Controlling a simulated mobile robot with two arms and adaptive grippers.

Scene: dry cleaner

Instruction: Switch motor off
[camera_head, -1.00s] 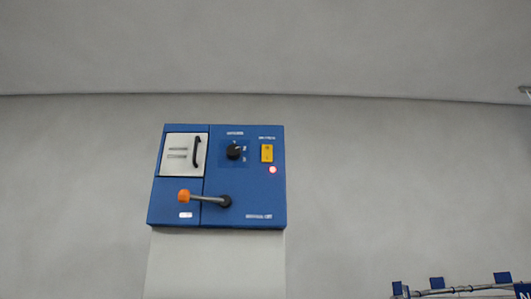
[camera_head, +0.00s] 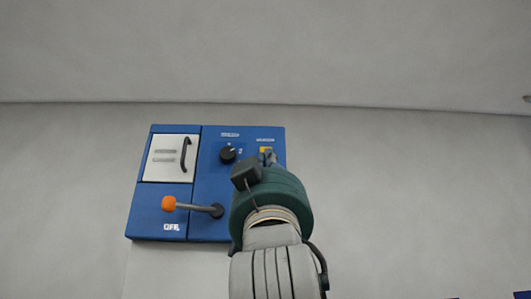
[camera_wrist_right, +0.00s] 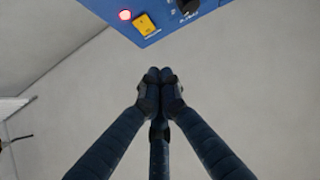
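A blue control panel (camera_head: 215,185) is on the wall unit. It carries a small yellow switch (camera_head: 264,150), partly covered by my gripper in the head view. The switch also shows in the right wrist view (camera_wrist_right: 145,25), with a lit red lamp (camera_wrist_right: 125,15) beside it. My right gripper (camera_head: 268,158) is in front of the panel's right side, close to the switch in the head view. In the wrist view its dark fingers (camera_wrist_right: 160,74) meet at the tips, with nothing between them, and appear below the panel edge. My left gripper is out of view.
The panel also has a black rotary knob (camera_head: 228,154), a lever with an orange ball (camera_head: 169,203) above an "OFF" label, and a pale door with a black handle (camera_head: 186,155). Plain grey wall (camera_head: 420,180) is clear to the right.

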